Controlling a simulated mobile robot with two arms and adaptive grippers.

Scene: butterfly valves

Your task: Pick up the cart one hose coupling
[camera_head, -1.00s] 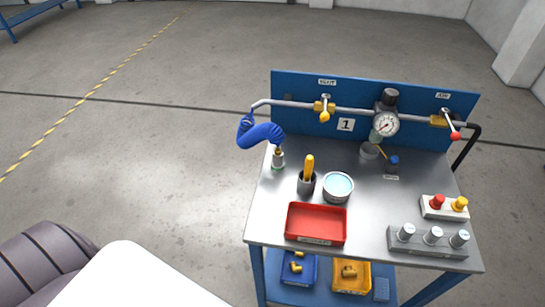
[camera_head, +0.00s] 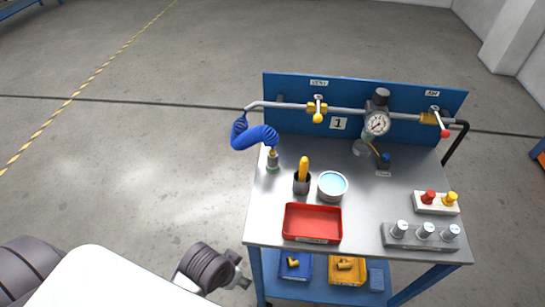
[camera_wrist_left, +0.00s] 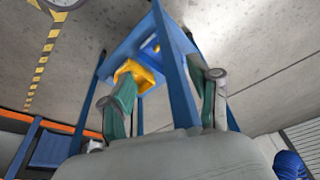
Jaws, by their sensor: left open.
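The coupling cannot be made out there. In the head view, a dark ribbed arm part of mine shows low, left of the cart; its fingers are not clear. My right gripper is not in view.
On the cart top are a dark cup with a yellow handle (camera_head: 303,175), a round tin (camera_head: 332,186), a red tray (camera_head: 312,223) and a grey block with knobs (camera_head: 421,237). Pipes and a gauge (camera_head: 376,124) run along the back panel. Floor left of the cart is clear.

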